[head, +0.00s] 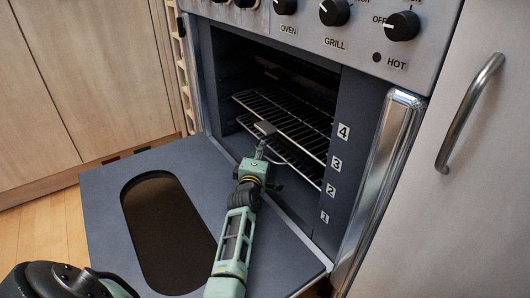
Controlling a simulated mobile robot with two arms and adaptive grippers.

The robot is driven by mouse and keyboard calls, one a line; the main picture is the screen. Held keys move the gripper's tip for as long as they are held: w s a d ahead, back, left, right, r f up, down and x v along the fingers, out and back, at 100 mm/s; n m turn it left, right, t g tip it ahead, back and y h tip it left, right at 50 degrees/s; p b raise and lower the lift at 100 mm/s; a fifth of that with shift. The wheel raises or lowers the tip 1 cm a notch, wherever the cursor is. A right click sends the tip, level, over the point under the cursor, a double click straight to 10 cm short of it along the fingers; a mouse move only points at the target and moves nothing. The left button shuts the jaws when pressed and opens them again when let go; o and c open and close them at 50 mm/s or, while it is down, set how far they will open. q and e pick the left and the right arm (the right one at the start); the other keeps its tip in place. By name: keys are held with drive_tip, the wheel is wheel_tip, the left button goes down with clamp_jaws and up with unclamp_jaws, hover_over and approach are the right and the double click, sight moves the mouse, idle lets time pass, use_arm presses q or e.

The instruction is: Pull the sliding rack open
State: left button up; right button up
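The oven is open, and two wire racks show inside it. The upper rack (295,107) spans the cavity. The front of a lower rack (300,158) is partly behind my gripper. Which of them counts as the sliding rack is not clear. The green arm reaching in is most likely my right one. Its gripper (265,136) is at the racks' front, with a flat grey fingertip over the wires. The other finger is hard to make out, so I cannot tell whether it grips a wire. My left gripper is not seen.
The oven door (105,205) is folded down, with an oval window, under my arm. A chrome-edged door (375,195) stands at the right. Knobs (403,26) line the panel above. A cabinet handle (470,110) juts out at the right. Wooden cabinets (85,75) stand at the left.

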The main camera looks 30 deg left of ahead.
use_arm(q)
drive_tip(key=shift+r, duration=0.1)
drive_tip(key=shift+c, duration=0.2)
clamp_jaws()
